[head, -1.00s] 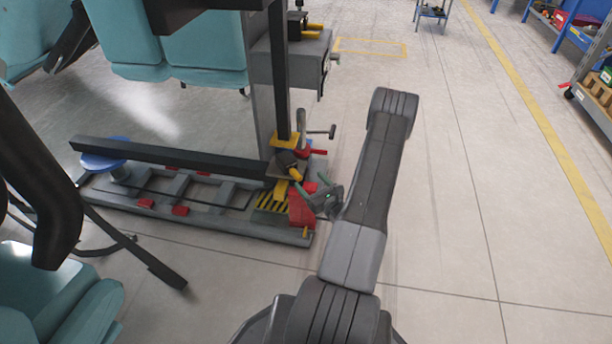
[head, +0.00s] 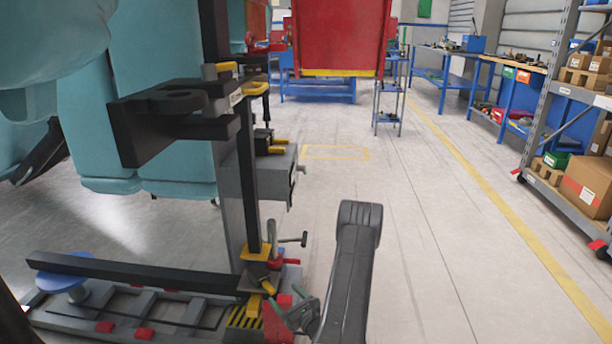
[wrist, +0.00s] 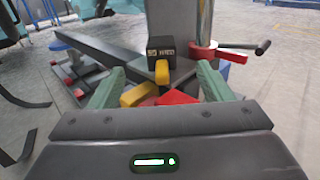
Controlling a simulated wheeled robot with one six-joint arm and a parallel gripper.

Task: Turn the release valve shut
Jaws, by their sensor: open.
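A black block (wrist: 160,47) with a small white label stands just ahead in the wrist view, and a yellow lever (wrist: 162,72) hangs at its front. This lever looks like the release valve handle, though its label is too small to read. In the head view the yellow lever (head: 268,287) is low on the jack's foot. My gripper (head: 298,312) is beside it, at the lower right of the jack. In the wrist view my gripper's two green fingers (wrist: 162,78) are spread wide on either side of the lever, apart from it, with nothing held.
A red block and a second yellow bar (wrist: 138,94) lie below the lever. A red collar with a grey T-handle (wrist: 262,47) sticks out at the right. A dark beam (head: 130,275) runs left above the jack's base. Floor to the right is clear, up to a shelf (head: 560,150).

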